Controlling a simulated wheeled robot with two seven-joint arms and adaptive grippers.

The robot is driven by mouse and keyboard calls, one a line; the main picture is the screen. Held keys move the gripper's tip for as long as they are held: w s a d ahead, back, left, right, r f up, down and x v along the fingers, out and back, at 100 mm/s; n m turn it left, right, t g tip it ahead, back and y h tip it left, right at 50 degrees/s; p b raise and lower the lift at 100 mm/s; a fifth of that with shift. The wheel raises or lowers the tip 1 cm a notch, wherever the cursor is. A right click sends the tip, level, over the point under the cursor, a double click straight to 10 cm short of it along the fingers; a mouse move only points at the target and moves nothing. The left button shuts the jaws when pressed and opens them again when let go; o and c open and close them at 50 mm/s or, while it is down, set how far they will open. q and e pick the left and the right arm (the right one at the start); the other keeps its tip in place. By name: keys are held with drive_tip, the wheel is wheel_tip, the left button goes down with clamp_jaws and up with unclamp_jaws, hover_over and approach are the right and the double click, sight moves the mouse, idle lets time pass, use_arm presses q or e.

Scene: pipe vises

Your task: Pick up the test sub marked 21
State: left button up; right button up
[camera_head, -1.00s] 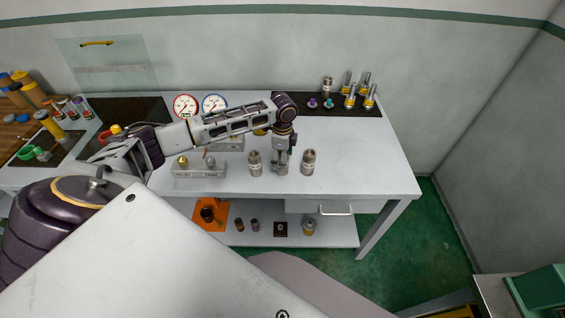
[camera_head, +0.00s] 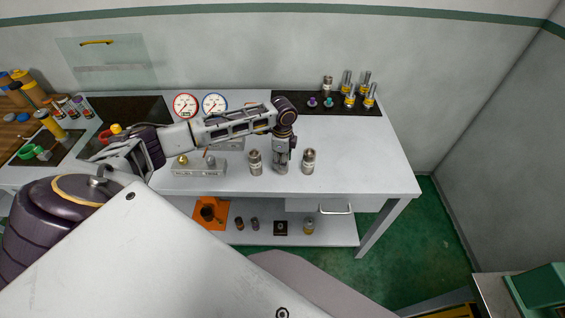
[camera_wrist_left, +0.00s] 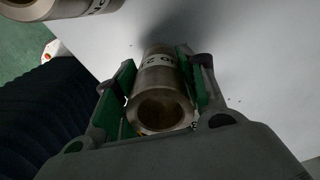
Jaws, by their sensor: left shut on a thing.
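Three metallic cylindrical test subs stand in a row near the front of the white table. The middle sub (camera_head: 281,168) is in my left gripper (camera_head: 283,153), which is shut on it from above; its base appears to be at table level. In the left wrist view the held sub (camera_wrist_left: 160,90) lies between the green-padded fingers of my left gripper (camera_wrist_left: 160,108), its open bore facing the camera. Its dark marking is partly hidden; a "2" shows, the rest is unclear. The left sub (camera_head: 255,163) and right sub (camera_head: 308,162) stand free on either side. My right gripper is out of view.
Labelled blocks with fittings (camera_head: 199,167) stand left of the subs. Two round gauges (camera_head: 186,105) are at the back. A black mat (camera_head: 290,99) at back right holds several fittings. Another sub (camera_wrist_left: 68,8) shows in the wrist view's top left corner. The table's right side is clear.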

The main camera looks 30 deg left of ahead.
use_arm(q)
clamp_jaws()
drive_tip(key=shift+r, duration=0.15)
drive_tip(key=shift+w+r+b, duration=0.1)
drive_tip(key=shift+r+b, duration=0.4)
drive_tip(key=shift+r, duration=4.45)
